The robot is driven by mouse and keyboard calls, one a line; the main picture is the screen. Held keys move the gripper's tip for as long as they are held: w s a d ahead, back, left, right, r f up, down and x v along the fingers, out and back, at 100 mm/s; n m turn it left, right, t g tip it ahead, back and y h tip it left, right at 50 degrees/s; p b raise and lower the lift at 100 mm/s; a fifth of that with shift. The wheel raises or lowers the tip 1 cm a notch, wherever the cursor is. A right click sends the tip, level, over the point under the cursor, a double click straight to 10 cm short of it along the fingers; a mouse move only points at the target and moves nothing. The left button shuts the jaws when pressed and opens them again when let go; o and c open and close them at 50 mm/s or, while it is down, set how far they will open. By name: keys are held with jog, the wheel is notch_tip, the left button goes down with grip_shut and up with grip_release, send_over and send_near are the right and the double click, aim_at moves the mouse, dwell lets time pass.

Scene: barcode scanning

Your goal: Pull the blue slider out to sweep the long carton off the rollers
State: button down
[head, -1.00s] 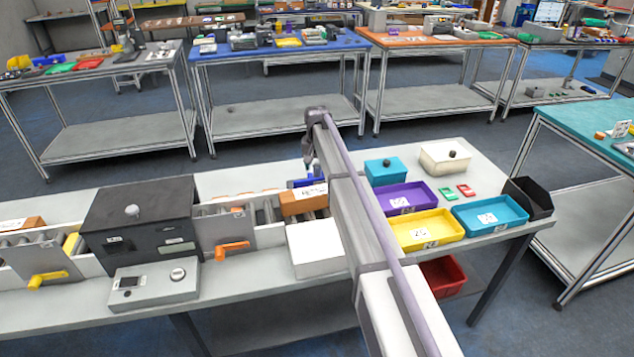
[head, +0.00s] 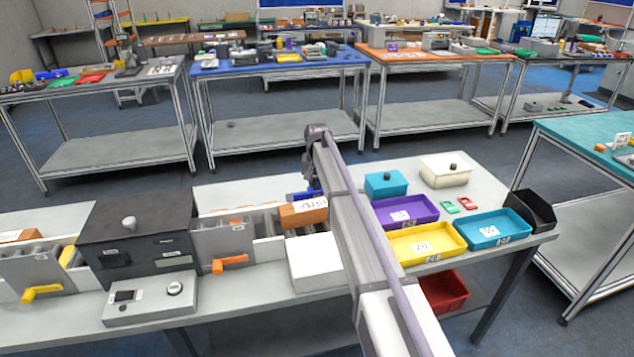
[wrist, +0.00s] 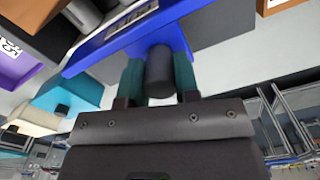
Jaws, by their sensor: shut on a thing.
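The blue slider (head: 301,195) lies at the back side of the roller line, partly hidden by my arm. In the wrist view the blue slider (wrist: 105,46) is a wide blue plate with a dark round knob (wrist: 160,74). My gripper (wrist: 158,70) is shut on this knob, one green finger on each side. In the head view my gripper (head: 312,182) is just behind the slider. The long carton (head: 303,213), brown with a white label, lies across the rollers in front of the slider. Its right end is hidden behind my arm.
A dark scanner box (head: 140,235) and a grey panel with an orange handle (head: 230,262) stand left of the carton. A white box (head: 315,262) stands in front. Purple (head: 428,214), yellow (head: 455,238) and teal (head: 518,224) trays lie to the right.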

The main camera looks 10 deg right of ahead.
jog(key=shift+s, duration=0.1)
jog(key=s, duration=0.4)
jog(key=shift+s+d, duration=0.15)
jog(key=shift+s, duration=0.2)
jog(key=c, duration=0.8)
grip_release()
jog(key=shift+c, duration=0.2)
notch_tip(320, 180, up, 11)
jog(key=p, duration=1.1)
